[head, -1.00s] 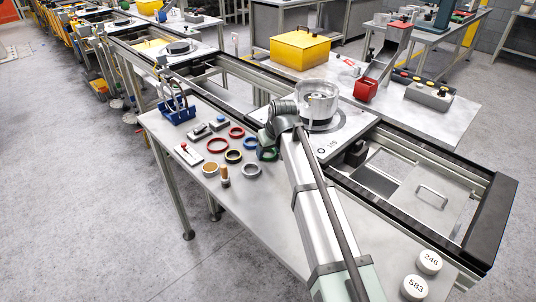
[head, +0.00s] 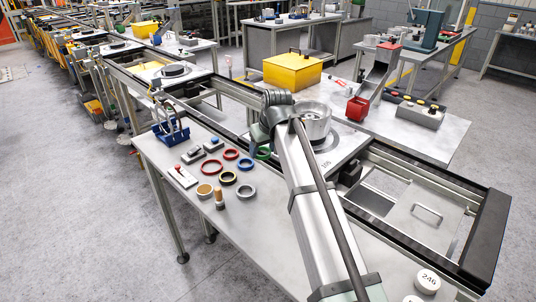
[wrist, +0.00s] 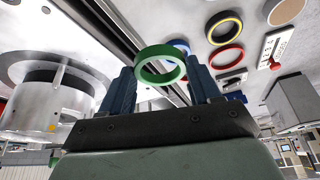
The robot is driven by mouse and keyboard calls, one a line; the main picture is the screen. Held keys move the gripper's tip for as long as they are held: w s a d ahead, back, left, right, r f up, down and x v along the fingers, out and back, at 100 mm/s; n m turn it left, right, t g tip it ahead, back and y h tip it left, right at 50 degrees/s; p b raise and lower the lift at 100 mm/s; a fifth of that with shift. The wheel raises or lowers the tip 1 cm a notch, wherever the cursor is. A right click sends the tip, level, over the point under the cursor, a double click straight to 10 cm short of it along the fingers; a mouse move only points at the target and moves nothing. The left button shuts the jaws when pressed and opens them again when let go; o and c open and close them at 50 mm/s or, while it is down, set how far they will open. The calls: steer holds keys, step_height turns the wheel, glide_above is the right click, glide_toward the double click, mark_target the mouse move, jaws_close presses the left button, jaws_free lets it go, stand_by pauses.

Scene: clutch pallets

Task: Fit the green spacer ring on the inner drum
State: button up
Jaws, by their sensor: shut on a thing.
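The green spacer ring (wrist: 146,74) is between the two blue fingers of my gripper (wrist: 163,76) in the wrist view, and the fingers are shut on it. In the head view a part of the green ring (head: 263,153) shows below my gripper (head: 257,138), beside the arm; I cannot tell how high it is above the table. The inner drum (head: 316,125) is a silver round housing on the pallet to the right of my gripper, partly behind my arm. In the wrist view a silver drum (wrist: 50,108) with a dark band stands at the left, apart from the ring.
Red (head: 211,167), blue (head: 246,164), yellow-dark (head: 228,178) and grey (head: 246,192) rings lie on the near table. A blue rack (head: 171,132) stands at its far left. The conveyor rail passes behind. A yellow box (head: 292,72) and red bin (head: 357,107) stand further back.

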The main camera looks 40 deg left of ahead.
steer(key=w+a+r, duration=0.3)
steer(key=w+r, duration=0.3)
steer(key=w, duration=0.6)
step_height(320, 180, up, 7)
glide_above(309, 115)
steer(key=d, duration=0.1)
steer(key=shift+s+d+f, duration=0.1)
steer(key=shift+s+f, duration=0.05)
steer(key=shift+f, duration=2.35)
steer(key=shift+s+d+f, duration=0.1)
steer(key=shift+f, duration=2.4)
steer(key=shift+f, duration=0.6)
steer(key=o, duration=1)
steer(key=v, duration=1.3)
steer(key=shift+a+r, duration=0.1)
steer(key=shift+a, duration=0.05)
